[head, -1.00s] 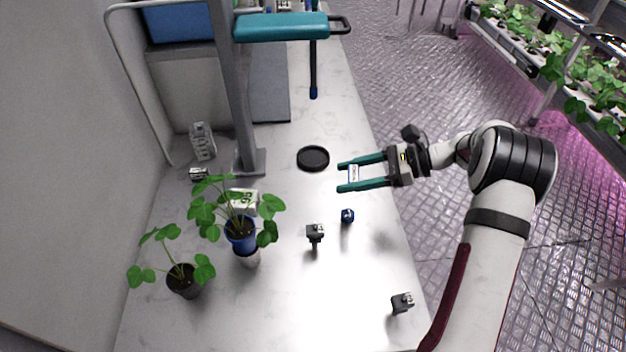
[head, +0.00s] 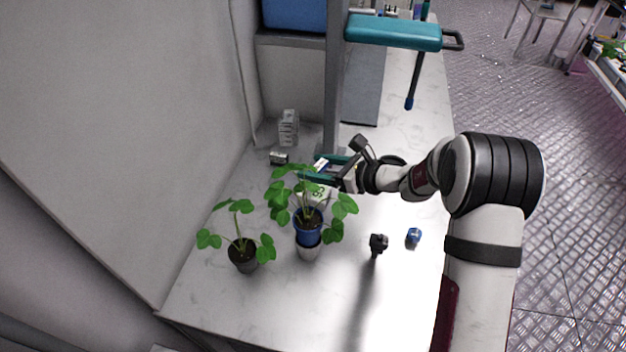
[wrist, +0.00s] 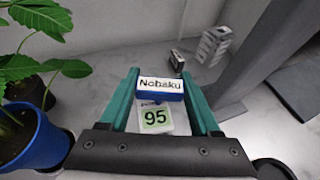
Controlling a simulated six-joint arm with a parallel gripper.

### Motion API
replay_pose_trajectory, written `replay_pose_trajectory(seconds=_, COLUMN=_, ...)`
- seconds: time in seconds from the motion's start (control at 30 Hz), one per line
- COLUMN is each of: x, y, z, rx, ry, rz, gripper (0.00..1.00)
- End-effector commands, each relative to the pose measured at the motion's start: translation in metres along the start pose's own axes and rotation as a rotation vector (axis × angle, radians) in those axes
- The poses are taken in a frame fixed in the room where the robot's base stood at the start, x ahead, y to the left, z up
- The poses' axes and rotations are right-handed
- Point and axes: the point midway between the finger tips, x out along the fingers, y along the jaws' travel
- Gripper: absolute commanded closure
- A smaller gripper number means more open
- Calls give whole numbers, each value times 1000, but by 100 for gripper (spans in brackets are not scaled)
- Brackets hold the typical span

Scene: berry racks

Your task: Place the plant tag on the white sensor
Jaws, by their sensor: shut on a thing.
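The plant tag (wrist: 161,85), a small white label reading "Nabaku" on a blue base, is held between the teal fingers of my gripper (wrist: 160,78). In the head view the tag (head: 321,165) shows between the fingertips of my gripper (head: 318,168), behind the potted plants. The white sensor (wrist: 155,118), with a green "95" display, lies below the tag in the wrist view, between the fingers. The tag overlaps the sensor's far edge in that view; the gap between them is hard to judge. In the head view leaves partly hide the sensor (head: 327,193).
A plant in a blue pot (head: 309,230) stands close in front of the sensor; a second plant in a dark pot (head: 242,255) is to its left. A grey post (head: 332,100) rises behind the gripper. A small dark clamp (head: 378,243) and a blue item (head: 414,236) lie right.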

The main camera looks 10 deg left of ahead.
Motion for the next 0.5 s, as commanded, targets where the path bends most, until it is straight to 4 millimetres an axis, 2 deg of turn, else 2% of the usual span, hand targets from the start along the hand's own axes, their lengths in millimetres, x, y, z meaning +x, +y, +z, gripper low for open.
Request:
replay_pose_trajectory(seconds=0.07, x=10, y=3, z=-3, rx=0, ry=1, rz=1, gripper=88)
replay_pose_trajectory(seconds=0.2, x=23, y=3, z=-27, rx=4, ry=2, rz=0, gripper=88)
replay_pose_trajectory(seconds=0.3, x=27, y=3, z=-38, rx=1, ry=0, rz=-1, gripper=88)
replay_pose_trajectory(seconds=0.5, x=28, y=2, z=-39, rx=-2, ry=-1, rz=-1, gripper=88)
